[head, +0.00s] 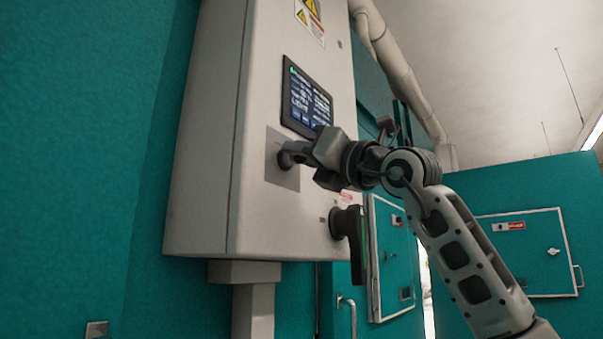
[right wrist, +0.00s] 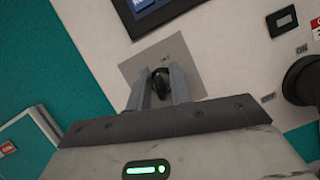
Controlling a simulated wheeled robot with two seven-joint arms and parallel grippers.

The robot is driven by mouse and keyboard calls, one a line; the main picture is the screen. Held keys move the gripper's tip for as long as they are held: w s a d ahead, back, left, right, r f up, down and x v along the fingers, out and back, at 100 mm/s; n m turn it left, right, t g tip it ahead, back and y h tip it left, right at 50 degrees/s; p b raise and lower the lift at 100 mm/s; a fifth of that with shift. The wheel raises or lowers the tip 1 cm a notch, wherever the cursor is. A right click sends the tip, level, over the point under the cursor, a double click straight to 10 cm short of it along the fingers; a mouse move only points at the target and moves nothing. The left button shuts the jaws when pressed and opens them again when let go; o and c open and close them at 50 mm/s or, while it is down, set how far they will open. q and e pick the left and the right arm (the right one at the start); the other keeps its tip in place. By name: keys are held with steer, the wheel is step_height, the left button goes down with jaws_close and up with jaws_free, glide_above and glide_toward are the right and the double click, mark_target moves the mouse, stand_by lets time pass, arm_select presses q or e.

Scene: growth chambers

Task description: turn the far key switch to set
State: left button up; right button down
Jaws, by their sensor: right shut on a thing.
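The key switch (right wrist: 160,84) is a dark knob on a grey square plate (head: 283,172) on the front of the pale control cabinet (head: 205,150). My right gripper (head: 290,154) reaches the plate from the right in the head view. In the right wrist view its two fingers (right wrist: 161,88) are shut on the key switch, one on each side. The gripper hides most of the switch in the head view. Lettering on the plate is too small to read. My left gripper is in neither view.
A lit screen (head: 307,99) sits just above the plate. A large dark rotary handle (head: 349,225) juts out below and right of my gripper. Teal walls stand left and behind, with small hatches (head: 535,255) at right. A pale pipe (head: 400,75) runs overhead.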

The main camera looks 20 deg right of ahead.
arm_select(q)
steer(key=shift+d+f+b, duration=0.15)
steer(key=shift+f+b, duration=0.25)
steer(key=shift+b, duration=0.5)
arm_select(e)
steer(key=shift+f+m+h, duration=0.15)
steer(key=shift+m+h, duration=0.85)
steer(key=shift+m, duration=0.9)
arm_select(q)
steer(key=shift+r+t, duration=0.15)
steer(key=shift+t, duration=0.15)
arm_select(e)
steer(key=shift+m+t, duration=0.3)
steer(key=shift+m, duration=0.1)
steer(key=c, duration=1.6)
jaws_free()
